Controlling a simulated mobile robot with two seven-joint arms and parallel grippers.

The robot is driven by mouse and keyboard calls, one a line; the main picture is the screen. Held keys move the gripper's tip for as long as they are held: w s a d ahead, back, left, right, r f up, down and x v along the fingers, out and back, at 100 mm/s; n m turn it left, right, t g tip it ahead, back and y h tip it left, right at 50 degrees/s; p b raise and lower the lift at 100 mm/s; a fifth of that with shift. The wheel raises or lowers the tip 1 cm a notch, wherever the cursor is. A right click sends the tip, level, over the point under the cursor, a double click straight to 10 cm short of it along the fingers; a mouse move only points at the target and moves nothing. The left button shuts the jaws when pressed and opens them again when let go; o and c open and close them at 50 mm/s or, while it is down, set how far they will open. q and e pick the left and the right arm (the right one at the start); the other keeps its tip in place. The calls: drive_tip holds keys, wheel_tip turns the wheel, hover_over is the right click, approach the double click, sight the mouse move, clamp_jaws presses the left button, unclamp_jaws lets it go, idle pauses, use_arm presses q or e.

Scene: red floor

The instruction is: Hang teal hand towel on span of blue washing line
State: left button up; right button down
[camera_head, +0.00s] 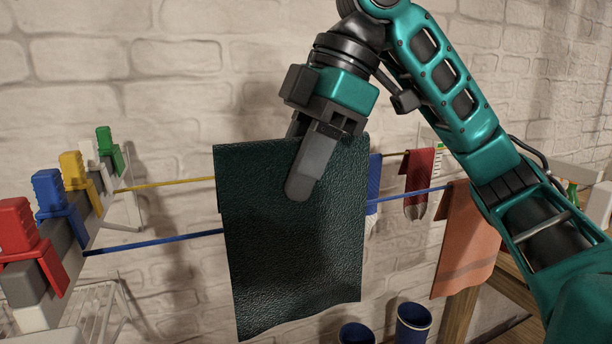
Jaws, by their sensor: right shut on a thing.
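The dark teal hand towel (295,255) hangs spread flat in the middle of the head view. My right gripper (312,170) is shut on its upper edge, with one finger lying over the near face. The blue washing line (165,241) runs from the blue clip at the left, passes out of sight at the towel, and shows again to its right. The towel hides the middle of the line. I cannot tell whether the towel touches the line. My left gripper is not in view.
A yellow line (165,185) runs farther back. An orange towel (465,240), a red cloth (419,170) and a blue cloth (374,180) hang at the right. Red (17,225), blue (48,192), yellow and green clips stand at the left. Blue cups (412,318) stand below.

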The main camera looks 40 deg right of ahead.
sight(295, 231)
drive_tip(key=shift+w+d, duration=0.1)
drive_tip(key=shift+w, duration=0.3)
drive_tip(key=shift+w+f, duration=0.2)
drive_tip(key=shift+f+b, duration=2.4)
drive_tip(key=shift+f, duration=1.7)
drive_tip(key=c, duration=0.8)
unclamp_jaws()
drive_tip(key=shift+o, duration=0.2)
drive_tip(key=shift+r, duration=0.1)
drive_tip(key=p+v, duration=0.5)
drive_tip(key=v, duration=0.7)
drive_tip(key=shift+s+d+r, duration=0.15)
drive_tip(key=shift+d+r, duration=0.15)
